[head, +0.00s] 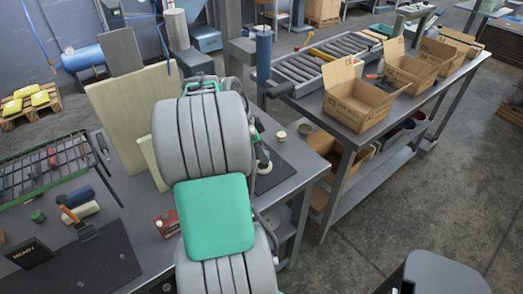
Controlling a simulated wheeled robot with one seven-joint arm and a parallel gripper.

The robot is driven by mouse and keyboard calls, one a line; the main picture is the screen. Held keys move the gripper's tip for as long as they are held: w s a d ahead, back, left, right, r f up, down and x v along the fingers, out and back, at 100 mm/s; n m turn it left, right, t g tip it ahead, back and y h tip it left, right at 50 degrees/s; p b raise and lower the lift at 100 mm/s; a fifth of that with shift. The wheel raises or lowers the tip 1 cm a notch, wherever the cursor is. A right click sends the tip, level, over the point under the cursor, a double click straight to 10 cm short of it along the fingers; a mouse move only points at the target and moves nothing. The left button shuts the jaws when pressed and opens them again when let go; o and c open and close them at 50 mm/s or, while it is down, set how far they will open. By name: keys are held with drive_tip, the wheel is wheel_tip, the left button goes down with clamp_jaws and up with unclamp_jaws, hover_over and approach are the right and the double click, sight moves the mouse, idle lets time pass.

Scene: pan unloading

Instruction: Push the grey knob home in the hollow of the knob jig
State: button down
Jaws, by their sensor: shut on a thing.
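My own grey and green arm fills the middle of the head view and blocks much of the workbench (150,262). A small part of the arm's far end shows past its right edge, above a dark mat (288,160). The fingers of my gripper cannot be made out behind the arm. I cannot make out the grey knob or the knob jig; they may be hidden there too. A small pale round piece (281,136) and a small grey-green round dish (305,129) are at the mat's far right.
Pale boards (125,110) stand upright behind the arm. A green wire rack (45,168), a hammer (75,220) and a dark mat with a READY display (28,252) are at left. Open cardboard boxes (357,103) and a roller conveyor (318,65) occupy the right bench.

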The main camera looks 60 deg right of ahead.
drive_tip(key=shift+f+b, duration=0.6)
drive_tip(key=shift+f, duration=0.25)
drive_tip(key=shift+a+f+b, duration=0.1)
drive_tip(key=shift+f+b, duration=0.55)
drive_tip(key=shift+b, duration=0.05)
idle(0.7)
drive_tip(key=shift+r, duration=0.15)
idle(0.6)
idle(0.3)
drive_tip(key=c, duration=1)
unclamp_jaws()
drive_tip(key=v, duration=0.7)
drive_tip(key=shift+w+a+r, duration=0.1)
drive_tip(key=shift+w+r, duration=0.1)
drive_tip(key=shift+r, duration=0.1)
